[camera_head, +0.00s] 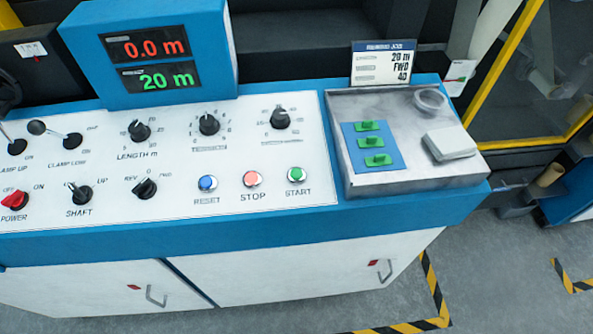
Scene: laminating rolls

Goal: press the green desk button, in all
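The green START button (296,175) is at the right end of a row of buttons on the white, sloped control panel (235,130). The red STOP button (252,179) and the blue RESET button (207,183) are to its left. A grey tray (405,184) on the desk's right holds a blue plate (353,147) with several small green pieces (368,125). Neither of my grippers is in view.
A blue display box (215,60) reads 0.0 m in red and 20 m in green. Several knobs, two levers and a red power switch (14,200) are on the panel. A card (384,63) stands behind the tray. The space above the buttons is clear.

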